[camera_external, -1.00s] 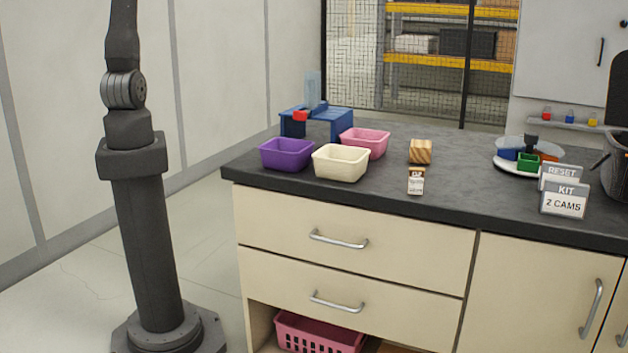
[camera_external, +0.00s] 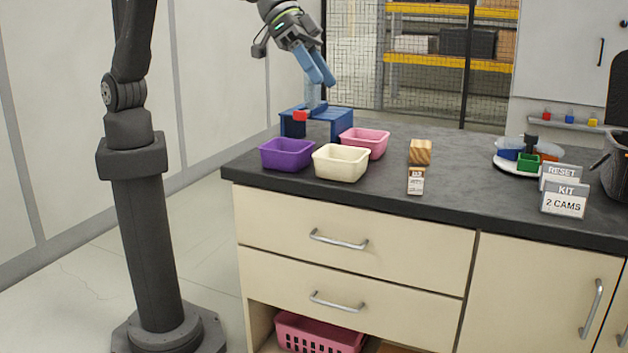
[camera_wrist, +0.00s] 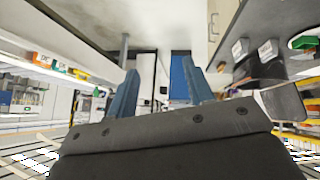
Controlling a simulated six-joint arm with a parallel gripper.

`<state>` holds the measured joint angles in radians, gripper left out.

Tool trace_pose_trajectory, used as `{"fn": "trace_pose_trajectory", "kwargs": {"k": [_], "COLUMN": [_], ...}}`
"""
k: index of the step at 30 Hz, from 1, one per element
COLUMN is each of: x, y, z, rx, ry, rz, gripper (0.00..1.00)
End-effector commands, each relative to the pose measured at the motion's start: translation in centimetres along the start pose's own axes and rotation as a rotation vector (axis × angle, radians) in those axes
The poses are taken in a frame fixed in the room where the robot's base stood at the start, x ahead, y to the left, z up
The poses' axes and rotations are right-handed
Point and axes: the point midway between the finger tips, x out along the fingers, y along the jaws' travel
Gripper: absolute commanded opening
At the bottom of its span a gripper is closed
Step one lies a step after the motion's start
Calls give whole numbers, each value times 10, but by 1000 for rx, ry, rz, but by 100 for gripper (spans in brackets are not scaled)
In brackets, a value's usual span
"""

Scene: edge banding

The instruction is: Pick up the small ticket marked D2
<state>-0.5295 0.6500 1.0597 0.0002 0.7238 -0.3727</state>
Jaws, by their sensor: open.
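A small upright piece with a white label (camera_external: 416,181) stands near the counter's front edge in the external view. Its print is too small to read, so I cannot confirm a D2 mark. My gripper (camera_external: 322,80) has blue fingers and hangs in the air above the blue stand, up and left of the labelled piece. In the wrist view my gripper (camera_wrist: 162,72) is open, with nothing between the fingertips. No ticket with a readable D2 shows in either view.
A purple bin (camera_external: 287,154), a cream bin (camera_external: 341,162) and a pink bin (camera_external: 365,142) stand at the counter's left. A wooden block (camera_external: 420,151) sits behind the labelled piece. Sign cards (camera_external: 564,200) stand at right. The counter between block and signs is clear.

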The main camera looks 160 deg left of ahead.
Motion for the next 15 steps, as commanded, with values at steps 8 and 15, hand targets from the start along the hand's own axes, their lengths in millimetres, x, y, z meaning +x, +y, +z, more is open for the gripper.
{"fn": "trace_pose_trajectory", "kwargs": {"k": [8, 15], "x": [65, 80], "y": [-198, -252], "z": [-24, -22], "rx": [-2, 0], "ry": [-99, -134], "rz": [-237, -291], "gripper": [47, 47]}}
